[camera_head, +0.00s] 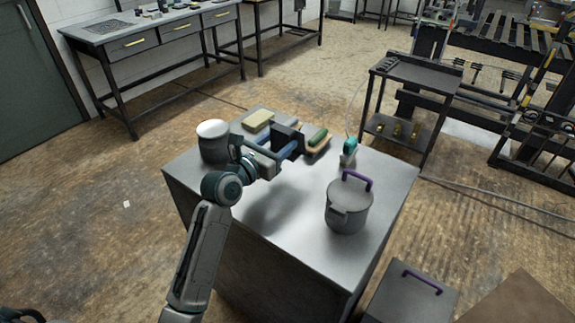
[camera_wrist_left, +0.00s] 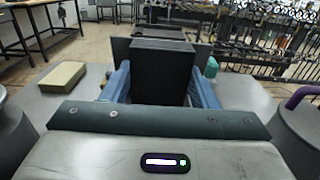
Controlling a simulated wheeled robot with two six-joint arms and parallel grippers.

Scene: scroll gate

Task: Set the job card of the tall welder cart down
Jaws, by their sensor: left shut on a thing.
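My left gripper (camera_head: 288,146) is above the far part of a grey metal-topped table (camera_head: 285,235). Its two blue fingers (camera_wrist_left: 160,88) are shut on a dark, flat-faced block (camera_wrist_left: 161,72), which I take for the job card; no writing shows on it. The block (camera_head: 287,131) also shows between the fingers in the head view. A shadow lies on the table below the arm, and the held thing seems to be above the top; its lower edge is hidden. Which cart is the tall welder cart is not clear. My right gripper is not in view.
The table's front middle is clear. A dark two-shelf cart (camera_head: 415,75) stands beyond.

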